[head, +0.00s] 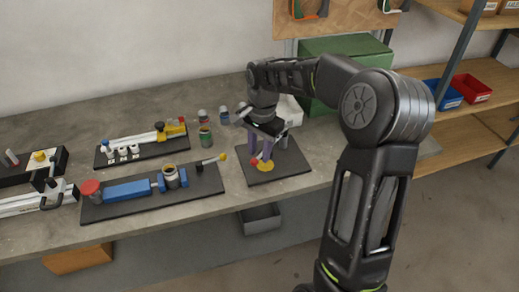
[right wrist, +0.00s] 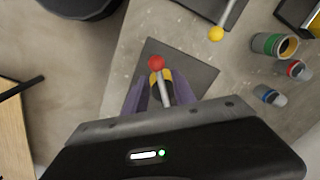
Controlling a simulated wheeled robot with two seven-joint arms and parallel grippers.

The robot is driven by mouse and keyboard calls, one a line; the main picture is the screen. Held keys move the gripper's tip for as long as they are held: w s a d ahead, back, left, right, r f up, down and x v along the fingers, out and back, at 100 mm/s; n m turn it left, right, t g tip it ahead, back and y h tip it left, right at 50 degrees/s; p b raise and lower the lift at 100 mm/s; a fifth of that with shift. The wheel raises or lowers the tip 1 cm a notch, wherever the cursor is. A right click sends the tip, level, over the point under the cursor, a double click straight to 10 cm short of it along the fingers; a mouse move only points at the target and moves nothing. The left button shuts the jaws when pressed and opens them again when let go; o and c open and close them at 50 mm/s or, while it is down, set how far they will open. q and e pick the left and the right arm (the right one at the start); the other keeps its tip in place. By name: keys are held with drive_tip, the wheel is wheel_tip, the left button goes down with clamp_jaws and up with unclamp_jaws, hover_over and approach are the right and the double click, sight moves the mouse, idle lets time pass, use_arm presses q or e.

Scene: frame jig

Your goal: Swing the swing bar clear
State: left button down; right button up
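What appears to be the swing bar (right wrist: 164,90) is a light grey bar beside a red ball (right wrist: 156,62) and a yellow-and-black round piece (right wrist: 166,75) on a dark square plate (right wrist: 195,75). In the head view the red ball (head: 254,162) and yellow piece (head: 265,167) show near the middle of the plate (head: 285,172). My right gripper (head: 261,150) points down over the plate. Its purple fingers are apart, one on each side of the bar in the right wrist view (right wrist: 158,90); contact cannot be told. Part of the bar is hidden by the gripper. My left gripper is not in view.
Left of the plate stands a blue clamp fixture (head: 128,190) with a yellow-tipped lever (head: 222,157). Several small jars (head: 205,138) stand behind it. A green box (head: 340,50) is at the back. A grey bin (head: 262,219) sits below the table's front edge.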

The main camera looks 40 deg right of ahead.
drive_tip(key=shift+f, duration=0.15)
drive_tip(key=shift+c, duration=0.4)
clamp_jaws()
idle(1.0)
